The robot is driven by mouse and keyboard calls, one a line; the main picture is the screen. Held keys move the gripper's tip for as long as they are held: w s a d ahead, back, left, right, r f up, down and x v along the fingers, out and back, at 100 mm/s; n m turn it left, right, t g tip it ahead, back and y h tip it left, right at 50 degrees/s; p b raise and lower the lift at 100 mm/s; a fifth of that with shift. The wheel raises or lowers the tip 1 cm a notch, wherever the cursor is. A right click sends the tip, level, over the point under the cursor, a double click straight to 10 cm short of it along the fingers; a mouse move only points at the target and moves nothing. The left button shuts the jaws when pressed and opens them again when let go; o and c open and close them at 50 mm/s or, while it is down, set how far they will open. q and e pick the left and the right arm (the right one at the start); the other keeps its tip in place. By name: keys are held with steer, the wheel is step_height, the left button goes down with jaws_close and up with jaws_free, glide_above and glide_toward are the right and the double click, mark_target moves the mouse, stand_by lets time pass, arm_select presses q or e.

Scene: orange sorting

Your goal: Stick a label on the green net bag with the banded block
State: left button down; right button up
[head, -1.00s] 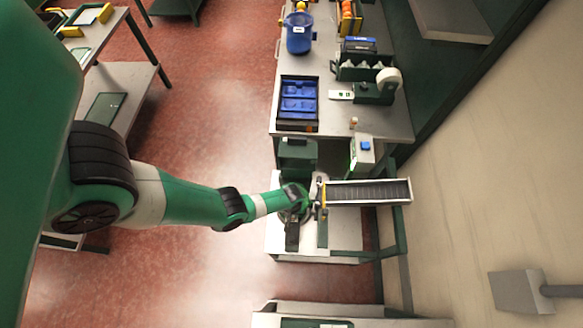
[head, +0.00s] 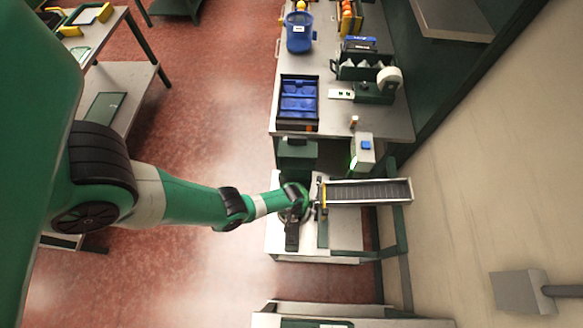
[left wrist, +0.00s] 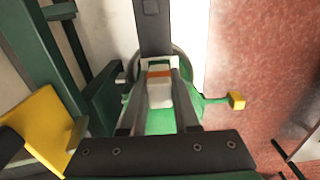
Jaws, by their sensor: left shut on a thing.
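My left gripper (left wrist: 160,76) is shut on the banded block (left wrist: 159,92), a pale block with an orange band, held between its two fingers in the left wrist view. Just behind and under the block is a green shape (left wrist: 150,122), which looks like the green net bag; I cannot make out its mesh or whether the block touches it. In the head view my left gripper (head: 296,208) is over the low bench left of the conveyor; block and bag are hidden there. My right gripper is not in view.
A roller conveyor (head: 368,192) lies right of my gripper. Red floor (head: 200,110) is open at left.

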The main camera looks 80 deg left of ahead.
arm_select(q)
steer(key=shift+f+b, duration=0.4)
steer(key=shift+f, duration=0.1)
stand_by(1.0)
step_height(320, 180, up, 7)
steer(key=p, duration=0.7)
steer(key=shift+r, duration=0.15)
